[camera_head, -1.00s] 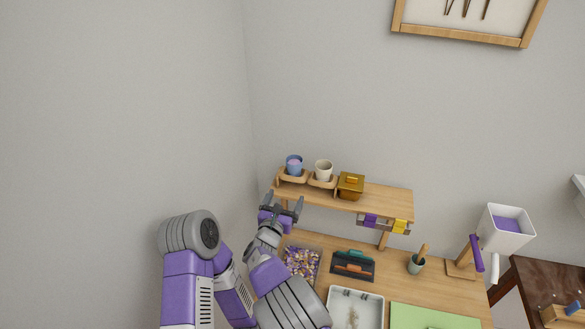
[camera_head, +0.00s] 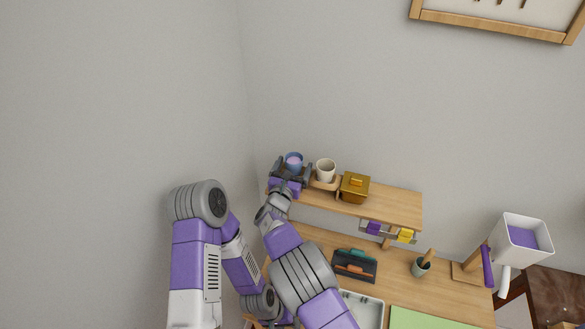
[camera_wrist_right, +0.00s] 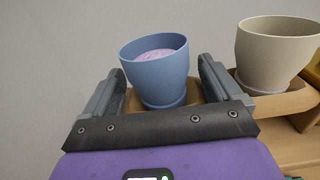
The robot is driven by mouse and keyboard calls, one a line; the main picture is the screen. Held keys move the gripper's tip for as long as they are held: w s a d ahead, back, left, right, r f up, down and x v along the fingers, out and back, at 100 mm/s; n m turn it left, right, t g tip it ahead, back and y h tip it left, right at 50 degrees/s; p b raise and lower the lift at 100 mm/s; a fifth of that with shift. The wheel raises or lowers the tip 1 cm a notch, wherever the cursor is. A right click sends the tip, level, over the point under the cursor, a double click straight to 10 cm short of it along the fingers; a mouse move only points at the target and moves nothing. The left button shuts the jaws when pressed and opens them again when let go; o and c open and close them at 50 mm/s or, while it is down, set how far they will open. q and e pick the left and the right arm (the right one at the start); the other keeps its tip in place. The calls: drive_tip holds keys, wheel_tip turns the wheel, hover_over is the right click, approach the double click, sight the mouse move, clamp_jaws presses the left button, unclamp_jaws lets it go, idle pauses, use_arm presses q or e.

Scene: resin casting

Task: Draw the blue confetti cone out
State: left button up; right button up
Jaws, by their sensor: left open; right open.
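The blue tapered cup (camera_head: 294,162), with a pinkish fill, stands upright at the left end of the wooden shelf. The right wrist view shows the cup (camera_wrist_right: 160,75) in its wooden holder (camera_wrist_right: 134,101). My right gripper (camera_head: 292,171) is open at the cup. In the right wrist view, the fingers of my right gripper (camera_wrist_right: 161,68) stand on either side of the cup, with gaps showing; it is not gripped. No separate cone shows. My left arm runs down to the bottom of the head view; its gripper fingers do not show.
A cream cup (camera_head: 325,171) stands in a holder just right of the blue cup, close to my right finger. The shelf's right part (camera_head: 396,201) is bare. Below are a dark caddy (camera_head: 355,266) and a white tray (camera_head: 372,312).

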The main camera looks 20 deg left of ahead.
drive_tip(key=shift+w, duration=0.1)
drive_tip(key=c, duration=1.2)
drive_tip(key=shift+r, duration=0.6)
drive_tip(key=shift+r, duration=0.15)
drive_tip(key=shift+r+p, duration=1.35)
drive_tip(key=shift+r, duration=2)
drive_tip(key=shift+f, duration=0.1)
